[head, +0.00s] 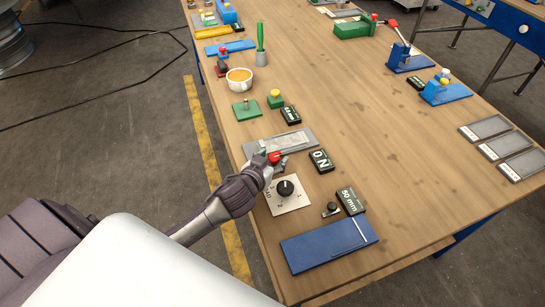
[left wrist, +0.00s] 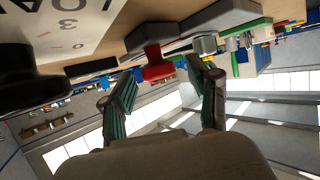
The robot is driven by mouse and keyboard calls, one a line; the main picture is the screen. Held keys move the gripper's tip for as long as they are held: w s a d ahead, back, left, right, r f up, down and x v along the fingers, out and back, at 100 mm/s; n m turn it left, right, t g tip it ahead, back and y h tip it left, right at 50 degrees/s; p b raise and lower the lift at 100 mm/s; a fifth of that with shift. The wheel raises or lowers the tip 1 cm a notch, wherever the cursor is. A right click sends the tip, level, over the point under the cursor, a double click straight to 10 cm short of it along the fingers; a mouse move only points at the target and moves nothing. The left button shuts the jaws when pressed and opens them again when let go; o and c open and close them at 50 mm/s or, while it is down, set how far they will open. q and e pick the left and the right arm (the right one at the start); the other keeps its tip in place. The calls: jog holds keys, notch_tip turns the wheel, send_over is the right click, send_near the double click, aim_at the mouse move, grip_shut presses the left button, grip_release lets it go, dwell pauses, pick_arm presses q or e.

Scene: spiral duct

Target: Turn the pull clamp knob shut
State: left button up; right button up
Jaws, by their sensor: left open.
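The pull clamp (head: 295,141) is a grey metal plate with a small red knob (head: 275,158) at its near end, on the left side of the wooden bench. My left gripper (head: 265,164) reaches in from the left, low at the bench edge, with its fingertips right at the knob. In the left wrist view, the red knob (left wrist: 158,68) shows between the two spread green-padded fingers (left wrist: 163,75). The gripper is open; I cannot tell whether either finger touches the knob. The gripper partly hides the clamp's near end in the head view. My right gripper is not in view.
A white dial plate with a black knob (head: 286,187) lies just nearer than the clamp. A black "ON" sign (head: 321,160) stands to its right. The bench middle is clear.

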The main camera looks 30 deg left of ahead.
pick_arm(q)
jog(key=shift+w, duration=0.1)
jog(key=c, duration=1.2)
grip_shut()
